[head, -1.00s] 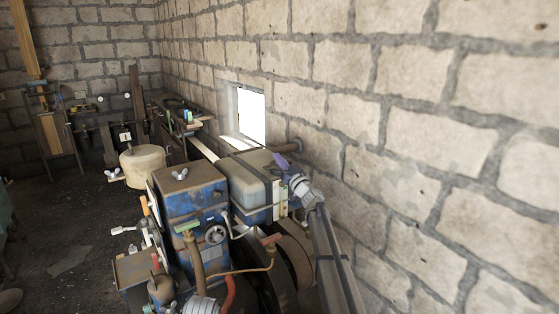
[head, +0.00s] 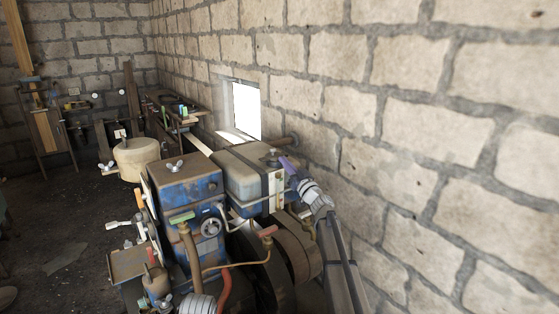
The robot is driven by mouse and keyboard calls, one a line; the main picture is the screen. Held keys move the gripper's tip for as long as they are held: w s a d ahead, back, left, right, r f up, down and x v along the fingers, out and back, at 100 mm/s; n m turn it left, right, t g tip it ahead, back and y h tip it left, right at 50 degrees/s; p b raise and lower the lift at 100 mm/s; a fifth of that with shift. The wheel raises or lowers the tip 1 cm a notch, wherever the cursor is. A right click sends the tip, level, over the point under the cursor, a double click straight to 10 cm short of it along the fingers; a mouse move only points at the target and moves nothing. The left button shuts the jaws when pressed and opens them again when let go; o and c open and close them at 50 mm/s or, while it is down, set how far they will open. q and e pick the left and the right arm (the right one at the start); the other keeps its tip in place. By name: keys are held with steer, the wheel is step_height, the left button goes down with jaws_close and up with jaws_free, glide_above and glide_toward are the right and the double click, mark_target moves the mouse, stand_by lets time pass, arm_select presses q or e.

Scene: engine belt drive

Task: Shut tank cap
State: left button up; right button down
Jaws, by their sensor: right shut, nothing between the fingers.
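The tank (head: 243,178) is a pale box with a blue-grey side, mounted on the engine beside the wall. A small dark cap (head: 272,157) shows at the right end of the tank's top. It looks seated there, but it is too small to tell whether it is fully closed. My right gripper (head: 287,164), with purple fingertips, is shut and empty just right of the cap. A small gap seems to lie between them.
The blue engine block (head: 185,185) with a wing nut on top stands left of the tank. The stone wall (head: 430,150) is close on the right. Open floor (head: 60,240) lies at left.

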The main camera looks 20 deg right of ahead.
step_height(320, 180, up, 7)
steer(key=n+p, duration=0.1)
steer(key=p, duration=0.6)
glide_above(275, 159)
steer(key=shift+w+d, duration=0.2)
steer(key=shift+d, duration=0.15)
step_height(275, 159, down, 3)
steer(key=b, duration=0.3)
steer(key=shift+a+f, duration=0.15)
steer(key=shift+f+b, duration=0.45)
steer(key=shift+b, duration=0.1)
steer(key=shift+f, duration=0.1)
steer(key=shift+a+f+b, duration=0.15)
steer(key=shift+f+b, duration=0.4)
steer(key=shift+b, duration=0.1)
steer(key=shift+s+r, duration=0.2)
